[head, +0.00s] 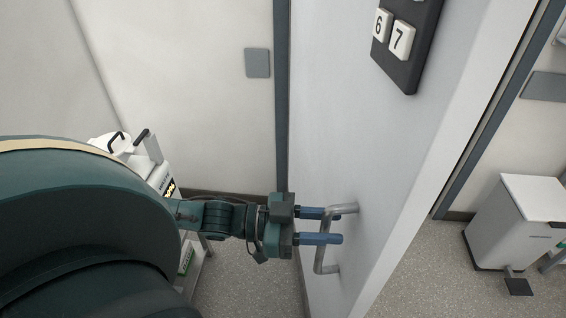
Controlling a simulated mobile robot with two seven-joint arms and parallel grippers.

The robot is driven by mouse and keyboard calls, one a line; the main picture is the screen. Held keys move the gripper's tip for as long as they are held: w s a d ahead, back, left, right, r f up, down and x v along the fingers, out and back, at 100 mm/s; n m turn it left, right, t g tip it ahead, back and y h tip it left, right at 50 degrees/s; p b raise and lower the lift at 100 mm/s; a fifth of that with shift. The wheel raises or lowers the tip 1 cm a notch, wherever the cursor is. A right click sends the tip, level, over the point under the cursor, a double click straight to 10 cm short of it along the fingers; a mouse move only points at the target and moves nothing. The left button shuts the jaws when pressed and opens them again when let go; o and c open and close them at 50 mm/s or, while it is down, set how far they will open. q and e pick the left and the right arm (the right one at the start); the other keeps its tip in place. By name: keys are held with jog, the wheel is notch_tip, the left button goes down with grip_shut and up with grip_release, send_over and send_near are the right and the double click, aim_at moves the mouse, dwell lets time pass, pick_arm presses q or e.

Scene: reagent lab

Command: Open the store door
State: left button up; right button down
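The store door (420,150) is a pale grey panel seen at a steep slant, with a lighter edge along its right side. Its handle (322,262) is a grey metal bar bent at both ends, low on the panel. My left gripper (330,225) is at the handle's upper part, with its two blue fingers pointing right. A gap shows between the fingers, and the bar crosses near their tips. I cannot tell whether the bar lies between them or whether they touch it. My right gripper is not in view.
A dark sign with white number tiles (403,40) is on the door panel. Right of the door's edge, floor and a white pedal bin (515,222) show beyond a grey frame (475,150). A wall plate (257,63) is at the back.

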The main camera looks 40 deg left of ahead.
pick_arm(q)
jog(key=p+v, duration=0.3)
jog(key=v, duration=1)
jog(key=w+d+f+n+y, duration=0.2)
jog(key=d+f+n+y, duration=0.1)
jog(key=d+f+y, duration=0.55)
jog(key=s+a+n+g+y, duration=0.2)
jog(key=s+n+g+y, duration=0.4)
jog(key=s, duration=0.1)
jog(key=w+d+f+t+h, duration=0.2)
jog(key=w+d+f+t, duration=0.3)
jog(key=f, duration=0.4)
jog(key=shift+w+d+f+t, duration=0.2)
jog(key=shift+w+d+t, duration=0.1)
jog(key=shift+w+t, duration=0.25)
jog(key=shift+m+h, duration=0.25)
jog(key=shift+m, duration=0.05)
